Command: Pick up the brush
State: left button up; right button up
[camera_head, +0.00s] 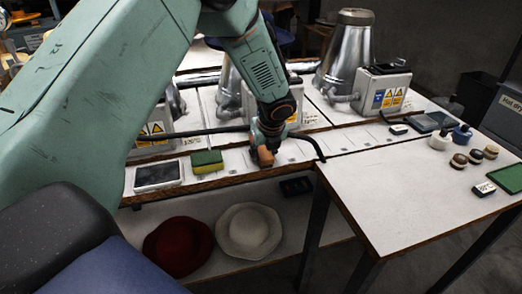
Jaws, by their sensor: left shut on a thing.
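My left gripper (264,146) points down at the front edge of the white bench, to the right of a yellow and green sponge. It is shut on the brush (265,158), which shows only as a small brown block at the fingertips. The gripper hides most of the brush, and I cannot tell whether it touches the bench top. My right gripper is not in view.
The sponge (207,161) and a dark tablet-like item (158,175) lie left of the gripper. Metal hat presses (345,52) stand behind. Red (178,247) and cream (248,231) hats lie on the shelf below. The right table (400,195) has clear room.

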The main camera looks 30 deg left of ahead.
aim_at(264, 151)
pick_arm(q)
jog(key=shift+r, duration=0.1)
jog(key=shift+c, duration=0.3)
notch_tip(264, 151, up, 18)
jog(key=p, duration=0.5)
jog(key=s+d+f+n+g+h+b, duration=0.1)
jog(key=s+d+f+n+g, duration=0.2)
jog(key=s+d+f+n, duration=0.4)
jog(key=s+d+f+n+g+h+b, duration=0.1)
jog(key=s+d+f+n+g, duration=0.3)
jog(key=s+d+n, duration=0.5)
notch_tip(264, 151, down, 3)
jog(key=s+n+h, duration=0.1)
jog(key=s+n, duration=0.1)
jog(key=n, duration=0.8)
jog(key=shift+s+r, duration=0.15)
jog(key=shift+s, duration=0.1)
